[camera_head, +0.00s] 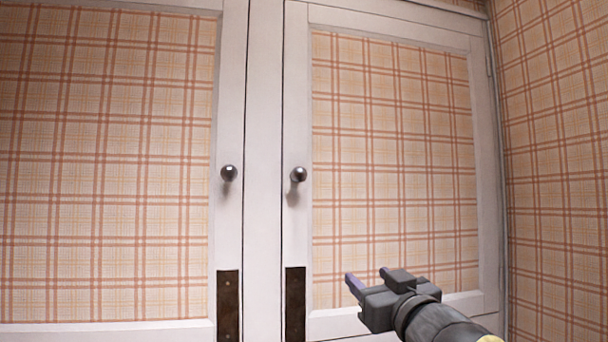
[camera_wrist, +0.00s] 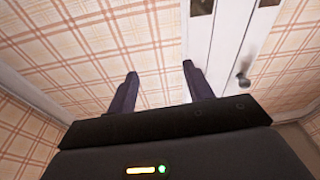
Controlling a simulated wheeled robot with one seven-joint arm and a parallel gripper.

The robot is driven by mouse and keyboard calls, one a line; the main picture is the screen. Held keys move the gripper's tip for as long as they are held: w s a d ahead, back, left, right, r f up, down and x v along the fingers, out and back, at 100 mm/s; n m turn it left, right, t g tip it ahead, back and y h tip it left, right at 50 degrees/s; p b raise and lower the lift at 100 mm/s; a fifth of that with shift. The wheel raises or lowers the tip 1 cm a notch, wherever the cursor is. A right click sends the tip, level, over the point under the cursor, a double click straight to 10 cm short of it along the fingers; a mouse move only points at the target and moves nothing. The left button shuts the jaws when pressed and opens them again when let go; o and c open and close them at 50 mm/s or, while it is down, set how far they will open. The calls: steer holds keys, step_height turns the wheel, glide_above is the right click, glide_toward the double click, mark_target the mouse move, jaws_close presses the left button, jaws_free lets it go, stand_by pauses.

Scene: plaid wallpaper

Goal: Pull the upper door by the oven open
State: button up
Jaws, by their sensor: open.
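Two tall doors with white frames and plaid panels stand side by side in the head view. The left door (camera_head: 229,80) has a round metal knob (camera_head: 229,173) near its right edge. The right door (camera_head: 297,100) has a similar knob (camera_head: 298,174) near its left edge. No oven is visible, so I cannot tell which door is beside it. My gripper (camera_head: 368,275) is open and empty, below and right of the right knob, in front of the right door's lower part. In the wrist view, my gripper (camera_wrist: 160,72) shows two spread dark fingers; one knob (camera_wrist: 243,80) lies right of them.
Dark metal plates sit below the knobs, one on the left door (camera_head: 228,305) and one on the right door (camera_head: 295,303). A white post (camera_head: 264,150) separates the doors. A plaid side wall (camera_head: 560,150) stands close on the right.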

steer(key=s+a+r+n+y, duration=0.1)
steer(key=s+r+n+y, duration=0.1)
steer(key=r, duration=0.4)
steer(key=s+a+r+n+y+p, duration=0.1)
steer(key=s+a+r+n+y, duration=0.1)
steer(key=r, duration=0.3)
steer(key=shift+s+a+r+y, duration=0.25)
steer(key=shift+s+r+y, duration=0.2)
steer(key=shift+y, duration=0.35)
steer(key=shift+f, duration=0.1)
steer(key=p, duration=0.7)
glide_toward(303, 176)
steer(key=x, duration=0.9)
steer(key=shift+w+a, duration=0.3)
steer(key=shift+w, duration=0.2)
